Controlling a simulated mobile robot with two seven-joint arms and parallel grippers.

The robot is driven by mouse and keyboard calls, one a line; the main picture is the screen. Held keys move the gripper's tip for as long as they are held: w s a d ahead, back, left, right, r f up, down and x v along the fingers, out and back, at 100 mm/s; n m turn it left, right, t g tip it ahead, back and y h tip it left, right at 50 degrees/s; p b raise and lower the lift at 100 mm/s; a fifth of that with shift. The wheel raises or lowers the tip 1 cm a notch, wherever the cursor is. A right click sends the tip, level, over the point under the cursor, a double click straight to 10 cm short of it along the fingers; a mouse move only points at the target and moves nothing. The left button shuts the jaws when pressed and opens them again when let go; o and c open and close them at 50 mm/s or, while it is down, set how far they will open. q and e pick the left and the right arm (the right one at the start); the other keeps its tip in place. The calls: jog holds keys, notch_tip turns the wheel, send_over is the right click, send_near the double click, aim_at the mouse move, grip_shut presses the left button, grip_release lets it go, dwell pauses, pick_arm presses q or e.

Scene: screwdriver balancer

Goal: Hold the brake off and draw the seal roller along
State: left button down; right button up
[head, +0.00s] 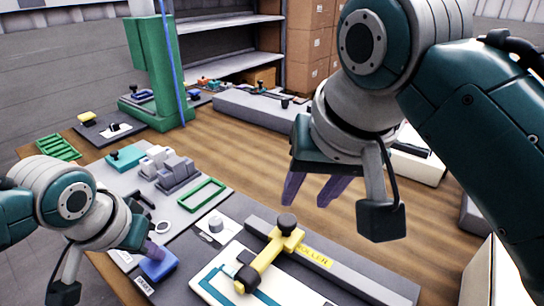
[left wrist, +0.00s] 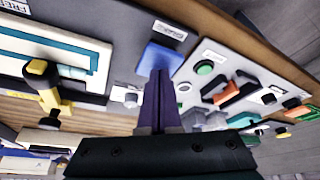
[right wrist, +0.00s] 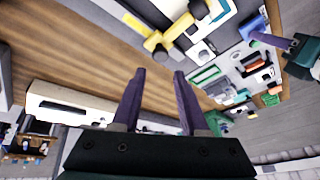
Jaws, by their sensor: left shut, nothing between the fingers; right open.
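The seal roller (head: 262,264) is a yellow arm with black ends; its yellow carriage, topped by a dark knob (head: 287,222), sits on a grey rail marked ROLLER. The arm reaches over a white plate with a teal outline (head: 207,284). A blue pad (head: 160,266), apparently the brake, lies left of the plate. My left gripper (head: 153,252) is shut and empty, its tips at the pad and seemingly touching it; the left wrist view shows the pad (left wrist: 160,58) just beyond them. My right gripper (head: 313,190) is open and empty, above the wood behind the roller, apart from it.
A grey panel left of the roller carries a green frame (head: 203,195), grey blocks (head: 178,172) and a teal block (head: 125,157). A green column (head: 158,70) stands at the back left. Bare wooden table (head: 240,150) lies behind the rail.

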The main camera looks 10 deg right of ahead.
pick_arm(q)
jog(key=shift+s, duration=0.1)
pick_arm(e)
jog(key=s+d+m, duration=0.1)
jog(key=d, duration=0.1)
jog(key=s+d+m+t, duration=0.1)
jog(key=s+d+m, duration=0.1)
jog(key=s+d+f+m, duration=0.1)
jog(key=d, duration=0.1)
jog(key=shift+s+d+m+t+y, duration=0.1)
jog(key=shift+s+m+t+y, duration=0.05)
jog(key=shift+m+t+y, duration=0.2)
grip_shut()
jog(key=x, duration=0.9)
jog(key=shift+w+f, duration=0.2)
jog(key=shift+w, duration=0.05)
jog(key=shift+w+a+f, duration=0.1)
jog(key=shift+w+a, duration=0.25)
jog(key=shift+a, duration=0.2)
jog(key=shift+w+a+f, duration=0.1)
jog(key=shift+w+a, duration=0.3)
jog(key=shift+a, duration=0.1)
jog(key=shift+w+a+f, duration=0.15)
jog(key=shift+w+a, duration=0.25)
jog(key=shift+a, duration=0.2)
